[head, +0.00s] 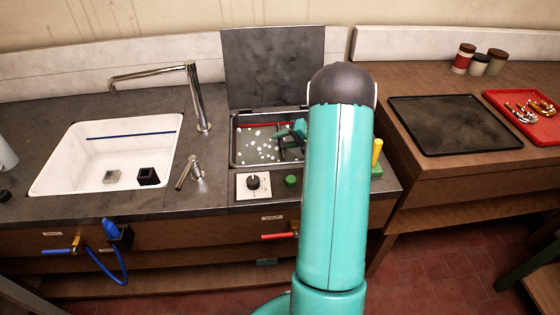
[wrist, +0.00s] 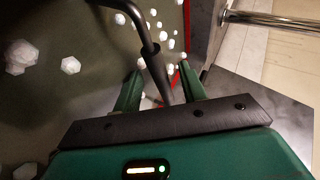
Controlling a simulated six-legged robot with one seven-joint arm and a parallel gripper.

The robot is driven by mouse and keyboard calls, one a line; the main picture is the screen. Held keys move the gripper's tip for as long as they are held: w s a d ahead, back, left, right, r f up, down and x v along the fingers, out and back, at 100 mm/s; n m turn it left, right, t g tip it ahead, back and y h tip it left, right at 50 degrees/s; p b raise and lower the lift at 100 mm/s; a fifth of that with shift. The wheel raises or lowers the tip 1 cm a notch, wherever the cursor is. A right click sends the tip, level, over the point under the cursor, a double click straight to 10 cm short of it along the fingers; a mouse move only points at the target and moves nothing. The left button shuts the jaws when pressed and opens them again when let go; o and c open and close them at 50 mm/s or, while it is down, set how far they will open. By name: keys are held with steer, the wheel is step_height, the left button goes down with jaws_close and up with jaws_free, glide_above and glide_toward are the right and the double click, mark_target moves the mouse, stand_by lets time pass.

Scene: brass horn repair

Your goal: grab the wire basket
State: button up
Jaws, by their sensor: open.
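The sink-like tank (head: 234,150) is set in the counter, with white foam or bubbles on its dark liquid. A dark bent rod with a thicker grip (wrist: 153,55), which looks like the wire basket's handle, rises from the tank in the wrist view. My gripper (wrist: 160,88) is open, with its green fingers on either side of the grip's lower end. Whether they touch it I cannot tell. In the head view my gripper (head: 292,133) is over the tank, partly hidden by my arm. The basket's body is not clearly visible.
The tank's raised dark lid (head: 270,65) stands behind it. A control knob (head: 253,183) and green button (head: 291,181) are in front. A white sink (head: 60,150) with a chrome faucet (head: 197,100) is left. A black mat (head: 450,122) and red tray (head: 515,128) lie right.

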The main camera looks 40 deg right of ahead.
steer(key=shift+x, duration=1.5)
steer(key=shift+r, duration=0.1)
jaws_close()
